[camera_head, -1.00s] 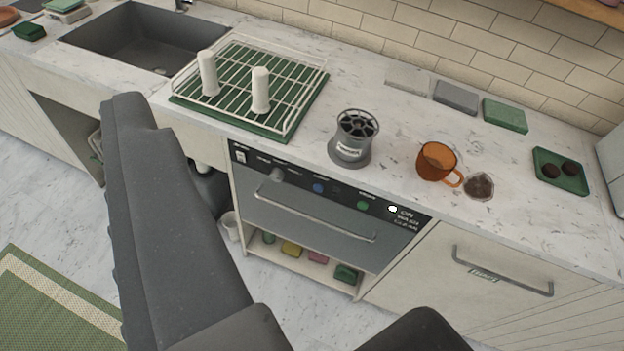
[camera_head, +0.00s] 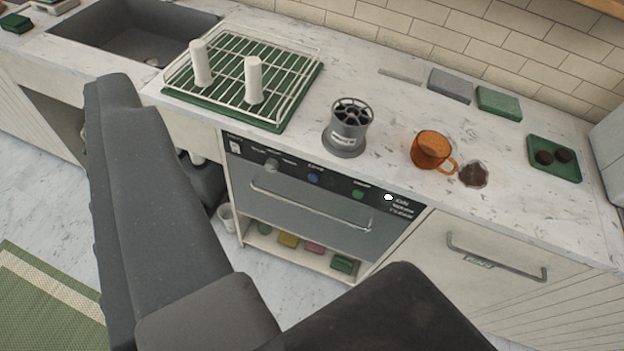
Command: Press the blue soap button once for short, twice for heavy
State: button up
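A dishwasher-like machine (camera_head: 318,212) with a grey front sits under the counter. Its black control strip (camera_head: 336,187) carries a small round blue button (camera_head: 313,179) near the middle. A green button (camera_head: 358,195) is to its right, then a lit white spot (camera_head: 388,198) beside small white lettering that I cannot read clearly. A grey knob (camera_head: 271,165) and a white switch (camera_head: 235,146) are to the left. Dark grey parts of my arm end fill the lower left and lower middle, apart from the blue button in the picture. Fingertips cannot be made out clearly.
The machine's handle (camera_head: 310,208) sticks out below the strip. A sink (camera_head: 125,28) is at left.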

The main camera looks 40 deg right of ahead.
grip_shut()
dwell(1.5)
